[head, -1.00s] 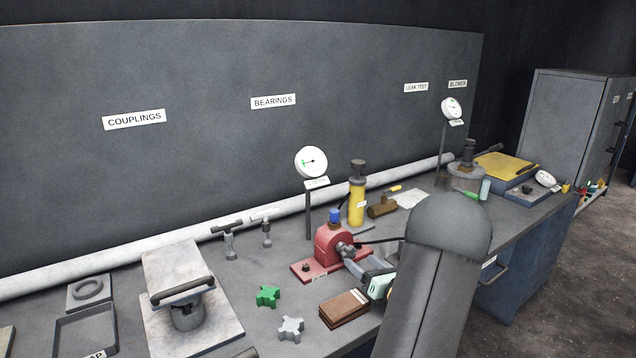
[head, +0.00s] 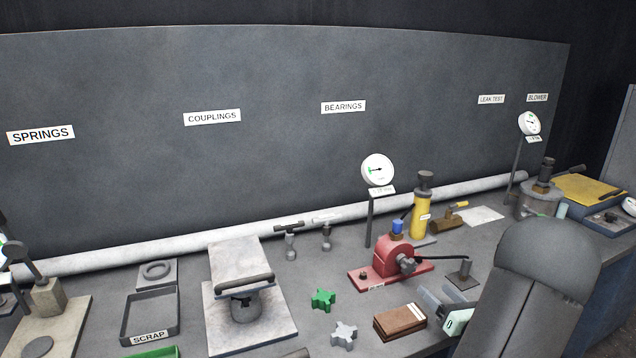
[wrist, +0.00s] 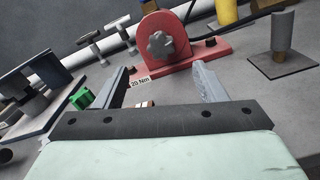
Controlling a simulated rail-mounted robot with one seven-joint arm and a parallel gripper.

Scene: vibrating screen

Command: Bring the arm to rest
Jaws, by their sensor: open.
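My gripper (head: 440,298) is open and empty, above the bench (head: 285,262) to the right of the wooden block (head: 400,321). In the wrist view my gripper (wrist: 163,78) shows two grey fingers apart, with nothing between them but part of a brown item beyond. The red device (head: 395,258) with a grey knob stands behind the gripper, apart from it in the head view; it also shows ahead in the wrist view (wrist: 165,40). My arm rises at the right of the head view and hides part of the bench.
A small post on a plate (head: 464,274) stands close to the right of the gripper. Behind are a yellow cylinder (head: 421,215) and a dial gauge (head: 377,169). A green star-shaped part (head: 323,299) and a grey one (head: 344,334) lie left. A scrap tray (head: 150,336) is farther left.

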